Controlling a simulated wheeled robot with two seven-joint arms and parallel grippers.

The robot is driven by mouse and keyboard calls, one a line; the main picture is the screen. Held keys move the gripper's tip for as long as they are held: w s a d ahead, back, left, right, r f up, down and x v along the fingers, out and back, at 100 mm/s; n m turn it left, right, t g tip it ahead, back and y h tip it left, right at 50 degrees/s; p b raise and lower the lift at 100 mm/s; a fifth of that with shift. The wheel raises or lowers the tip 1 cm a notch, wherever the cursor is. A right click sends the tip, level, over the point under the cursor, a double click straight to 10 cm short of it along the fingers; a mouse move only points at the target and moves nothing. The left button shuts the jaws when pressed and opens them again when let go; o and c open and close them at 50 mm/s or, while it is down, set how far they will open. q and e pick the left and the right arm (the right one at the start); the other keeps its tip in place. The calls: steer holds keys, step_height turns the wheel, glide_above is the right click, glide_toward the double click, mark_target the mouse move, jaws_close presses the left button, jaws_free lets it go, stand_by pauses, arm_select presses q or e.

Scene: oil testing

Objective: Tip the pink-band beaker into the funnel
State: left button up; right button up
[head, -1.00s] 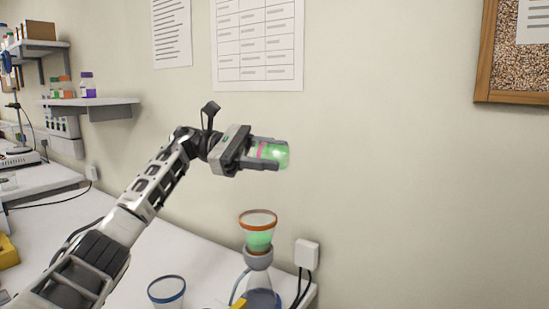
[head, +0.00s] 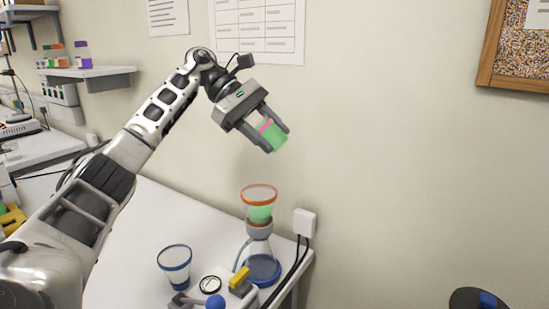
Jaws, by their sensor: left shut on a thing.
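The pink-band beaker (head: 274,137) shows in the head view with green contents and a pink stripe. My left gripper (head: 270,130) is shut on it, high above the table. The beaker is tilted steeply, its far end pointing down and to the right. The orange-rimmed funnel (head: 259,204) sits on a flask (head: 262,268) below it, with green in its cone. The beaker is clearly apart from the funnel, above and slightly right of it in the picture. I see no stream between them. My right gripper is not in view.
A device with a gauge (head: 210,285) and yellow handle (head: 239,278) is in front. A white wall box (head: 304,223) with black cables is to the right. Wall shelves are at left.

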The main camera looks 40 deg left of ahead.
arm_select(q)
steer(key=y, duration=0.2)
steer(key=g+y, duration=0.1)
steer(key=shift+d+r+y, duration=0.15)
steer(key=shift+r+y, duration=0.2)
steer(key=shift+y, duration=0.05)
steer(key=shift+g+y, duration=0.4)
steer(key=shift+y, duration=0.4)
steer(key=shift+r+g+y, duration=0.15)
steer(key=shift+g+y, duration=0.25)
steer(key=shift+y, duration=0.7)
steer(key=shift+g+y, duration=0.4)
steer(key=shift+y, duration=0.5)
